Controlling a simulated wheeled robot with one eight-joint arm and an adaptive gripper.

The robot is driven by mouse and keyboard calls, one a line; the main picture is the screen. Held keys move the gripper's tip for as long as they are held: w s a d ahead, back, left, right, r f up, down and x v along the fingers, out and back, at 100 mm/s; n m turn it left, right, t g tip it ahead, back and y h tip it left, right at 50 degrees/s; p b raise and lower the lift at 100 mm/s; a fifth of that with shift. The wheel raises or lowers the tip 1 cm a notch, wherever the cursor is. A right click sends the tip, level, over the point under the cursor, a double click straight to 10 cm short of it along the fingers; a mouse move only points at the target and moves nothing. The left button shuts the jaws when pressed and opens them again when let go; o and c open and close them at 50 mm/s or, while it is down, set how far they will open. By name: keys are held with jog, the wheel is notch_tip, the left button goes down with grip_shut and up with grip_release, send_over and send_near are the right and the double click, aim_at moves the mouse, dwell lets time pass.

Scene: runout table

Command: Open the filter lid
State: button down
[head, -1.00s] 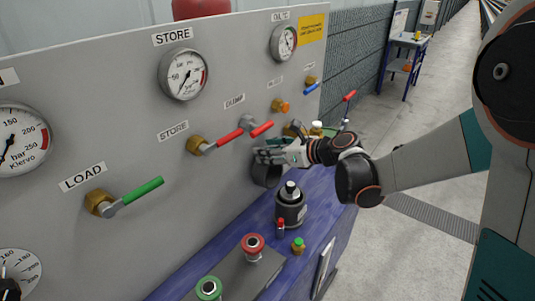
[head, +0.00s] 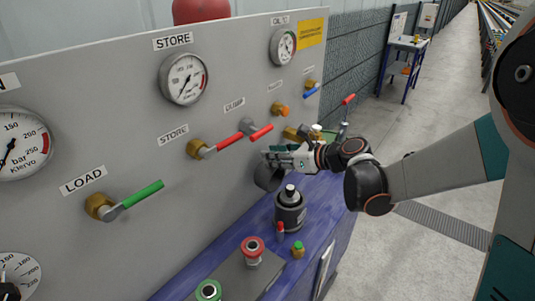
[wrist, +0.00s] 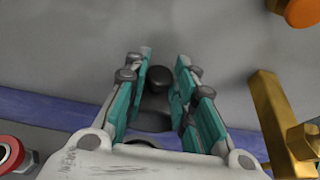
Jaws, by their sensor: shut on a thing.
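The filter lid shows as a dark grey round part (head: 268,178) low on the grey panel, at the left end of my gripper (head: 277,157). In the wrist view, a dark round knob (wrist: 160,78) stands between the teal-padded fingers of my gripper (wrist: 161,82), above a dark rounded body (wrist: 152,118). My gripper is shut on this knob, which I take to be part of the filter lid. The fingers hide part of the lid in the head view, and I cannot tell how far it is open.
A brass fitting (wrist: 265,110) stands close to the right of my fingers in the wrist view. The panel has a red-handled valve (head: 260,133) and an orange knob (head: 282,110). A dark cylinder (head: 290,210) stands on the blue bench (head: 325,205) in front of my gripper.

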jog(key=shift+s+d+f, duration=0.2)
jog(key=shift+s+d, duration=0.45)
jog(key=c, duration=1.4)
grip_release()
jog(key=v, duration=1.2)
jog(key=shift+r, duration=0.25)
jog(key=shift+w+a, duration=0.1)
